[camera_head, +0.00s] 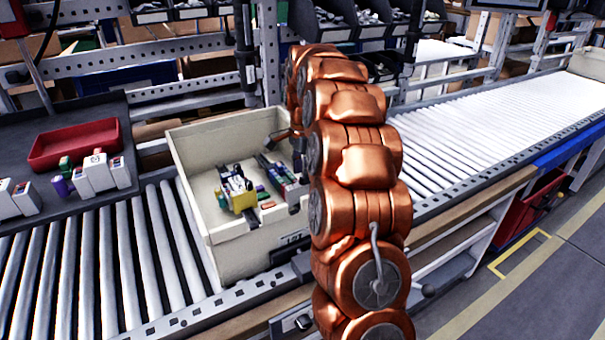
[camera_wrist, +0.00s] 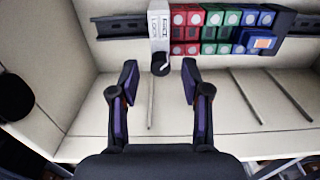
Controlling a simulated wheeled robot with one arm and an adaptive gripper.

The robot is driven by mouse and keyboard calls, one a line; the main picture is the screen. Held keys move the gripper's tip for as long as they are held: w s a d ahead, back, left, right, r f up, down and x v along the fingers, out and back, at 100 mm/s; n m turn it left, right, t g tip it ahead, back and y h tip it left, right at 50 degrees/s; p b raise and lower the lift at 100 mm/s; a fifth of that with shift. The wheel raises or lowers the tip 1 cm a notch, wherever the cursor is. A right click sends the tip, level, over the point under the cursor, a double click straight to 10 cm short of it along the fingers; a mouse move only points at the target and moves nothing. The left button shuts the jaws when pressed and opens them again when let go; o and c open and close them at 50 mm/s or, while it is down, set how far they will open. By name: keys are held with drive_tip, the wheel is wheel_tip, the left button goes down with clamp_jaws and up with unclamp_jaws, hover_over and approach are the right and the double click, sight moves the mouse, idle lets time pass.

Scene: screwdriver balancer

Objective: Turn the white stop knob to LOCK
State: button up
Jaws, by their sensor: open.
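In the wrist view, a white block (camera_wrist: 159,25) with a printed label, too small to read surely, sits on a dark rail at top centre. At its lower end is a round dark knob (camera_wrist: 160,66) with a small pale mark; I see no clearly white knob, and its setting cannot be read. My gripper (camera_wrist: 159,76) is open, with its two dark, purple-sided fingers left and right of the knob in the picture. Nothing is between the fingertips in their grip, and contact with the knob does not show.
Red blocks (camera_wrist: 185,33), green blocks (camera_wrist: 215,30) and a blue block (camera_wrist: 262,42) stand right of the white block. In the head view, a cream crate (camera_head: 232,262) with parts stands on rollers. A red tray (camera_head: 75,143) is at left; the right conveyor (camera_head: 480,125) is clear.

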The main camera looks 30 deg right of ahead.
drive_tip(key=shift+f, duration=0.6)
clamp_jaws()
